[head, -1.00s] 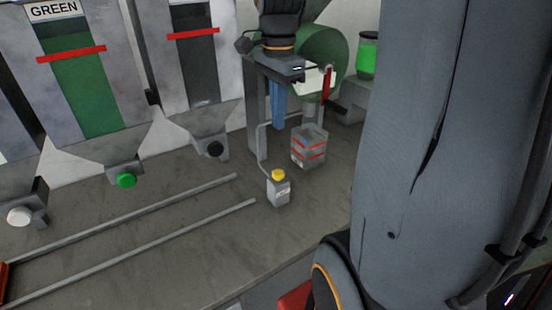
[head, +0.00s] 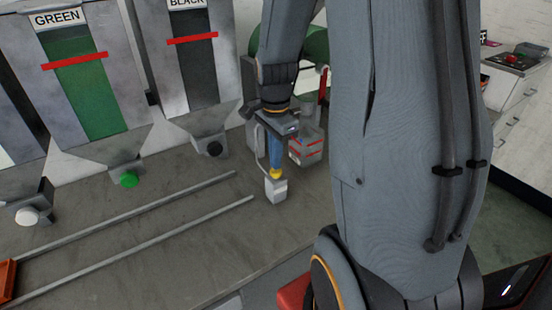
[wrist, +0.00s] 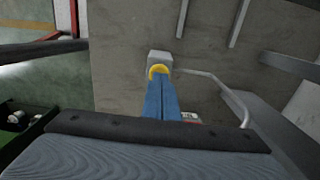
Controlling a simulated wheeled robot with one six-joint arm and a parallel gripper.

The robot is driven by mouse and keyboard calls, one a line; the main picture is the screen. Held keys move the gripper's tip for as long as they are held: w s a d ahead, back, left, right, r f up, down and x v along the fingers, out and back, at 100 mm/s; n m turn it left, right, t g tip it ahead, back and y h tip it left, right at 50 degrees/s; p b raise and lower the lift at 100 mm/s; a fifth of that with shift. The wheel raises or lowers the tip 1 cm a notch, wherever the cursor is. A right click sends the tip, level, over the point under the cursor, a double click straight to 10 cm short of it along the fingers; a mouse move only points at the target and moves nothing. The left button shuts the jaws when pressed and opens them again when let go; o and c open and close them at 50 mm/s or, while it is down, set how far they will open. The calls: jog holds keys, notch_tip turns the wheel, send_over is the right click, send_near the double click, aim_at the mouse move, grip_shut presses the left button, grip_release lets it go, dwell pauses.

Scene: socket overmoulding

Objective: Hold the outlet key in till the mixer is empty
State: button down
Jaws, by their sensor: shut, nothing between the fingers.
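The outlet key is a yellow button (head: 276,175) on top of a small grey box (head: 276,190) on the bench. It also shows in the wrist view (wrist: 158,70). My gripper (head: 275,168) points down at the yellow button, its blue fingers shut and empty. Its tips overlap the button in both views; I cannot tell how far the button is pressed. The mixer, a green drum (head: 317,44), stands behind, mostly hidden by my arm, so its contents do not show. A clear vessel with red lines (head: 308,150) stands below it, partly hidden.
A bent metal tube (wrist: 232,100) runs close beside my gripper. Green (head: 84,90) and black (head: 196,75) hoppers stand along the wall, with knobs below. Two rails (head: 140,250) lie on the bench to the left, with an orange-red block (head: 7,280) at their end.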

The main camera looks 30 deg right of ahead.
jog(key=shift+f, duration=0.5)
